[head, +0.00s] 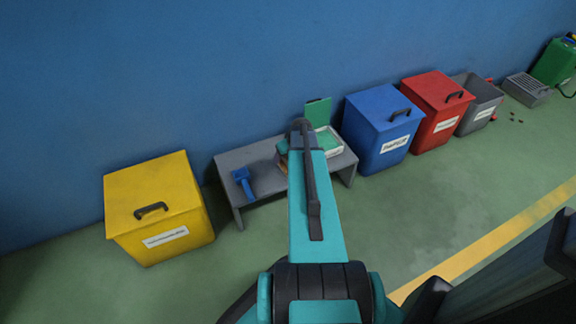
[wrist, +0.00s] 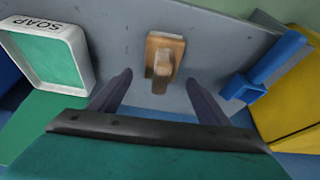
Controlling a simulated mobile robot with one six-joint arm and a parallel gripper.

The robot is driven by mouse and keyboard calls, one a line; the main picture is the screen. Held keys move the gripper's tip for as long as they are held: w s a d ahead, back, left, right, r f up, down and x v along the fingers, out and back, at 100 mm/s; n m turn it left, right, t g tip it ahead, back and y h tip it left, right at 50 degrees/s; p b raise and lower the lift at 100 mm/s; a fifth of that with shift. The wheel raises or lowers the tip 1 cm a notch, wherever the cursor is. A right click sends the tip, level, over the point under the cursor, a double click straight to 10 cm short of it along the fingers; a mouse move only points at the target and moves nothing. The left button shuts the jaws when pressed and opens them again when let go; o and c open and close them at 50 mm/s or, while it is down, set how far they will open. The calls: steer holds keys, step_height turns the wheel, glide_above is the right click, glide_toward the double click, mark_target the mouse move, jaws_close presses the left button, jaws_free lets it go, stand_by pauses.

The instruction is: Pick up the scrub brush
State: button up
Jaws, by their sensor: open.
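A small tan wooden block with a raised grip, which looks like the scrub brush (wrist: 164,60), lies on the grey bench (wrist: 125,22) in the wrist view. In the head view my arm hides most of it; only a tan edge (head: 282,167) shows. My gripper (wrist: 159,77) is open and empty. In the wrist view its two dark fingers point toward the brush, one on each side in the picture. I cannot tell how far above the bench the fingertips are. In the head view the fingers are hidden by my arm.
A blue tool (head: 242,182) lies on the bench's left. A white soap box (wrist: 84,62) with a green inside lies on the other side of the brush. A yellow bin (head: 155,200) stands left of the bench; blue (head: 380,130) and red (head: 437,105) bins stand right. A wall is behind.

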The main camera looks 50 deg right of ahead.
steer(key=shift+f, duration=0.2)
steer(key=shift+b+x, duration=0.95)
steer(key=shift+x, duration=1.6)
steer(key=c, duration=1.3)
